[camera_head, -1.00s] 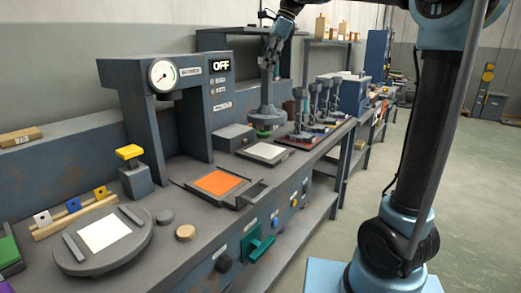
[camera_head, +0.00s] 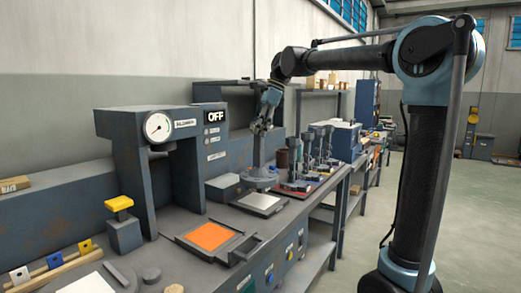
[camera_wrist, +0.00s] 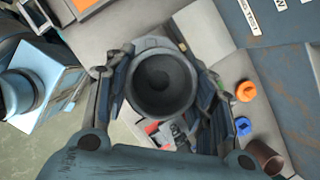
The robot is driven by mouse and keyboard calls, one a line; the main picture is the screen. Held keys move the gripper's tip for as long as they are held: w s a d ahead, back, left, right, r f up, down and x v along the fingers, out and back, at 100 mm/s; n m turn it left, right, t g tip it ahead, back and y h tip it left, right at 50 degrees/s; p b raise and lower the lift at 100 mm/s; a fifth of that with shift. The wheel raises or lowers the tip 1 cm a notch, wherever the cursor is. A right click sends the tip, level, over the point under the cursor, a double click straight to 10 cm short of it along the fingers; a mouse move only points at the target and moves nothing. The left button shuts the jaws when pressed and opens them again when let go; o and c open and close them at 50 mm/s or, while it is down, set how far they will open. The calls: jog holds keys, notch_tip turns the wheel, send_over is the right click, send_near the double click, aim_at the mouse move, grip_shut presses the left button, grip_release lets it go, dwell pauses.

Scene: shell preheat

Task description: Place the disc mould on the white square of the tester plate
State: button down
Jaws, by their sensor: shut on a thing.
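My gripper (camera_head: 262,124) hangs over the bench beyond the press and is shut on the disc mould (camera_head: 260,178), a grey upright stem with a wide round foot. In the wrist view the mould shows from above as a dark round cup (camera_wrist: 162,80) between the two fingers (camera_wrist: 158,92). The tester plate (camera_head: 236,201) is a dark plate with a white square (camera_head: 260,202) on the bench. The mould's foot appears over the plate's far part. I cannot tell whether it touches. The foot's underside is hidden.
The press (camera_head: 165,160) with its OFF display stands left of the plate, with an orange square (camera_head: 208,236) in front. A small grey box (camera_head: 224,188) is close beside the mould. Several similar stemmed tools (camera_head: 318,150) stand just beyond. The aisle at right is clear.

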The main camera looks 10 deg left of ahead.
aim_at(259, 140)
jog(key=shift+f, duration=2.4)
jog(key=c, duration=0.7)
grip_release()
jog(key=shift+f, duration=0.1)
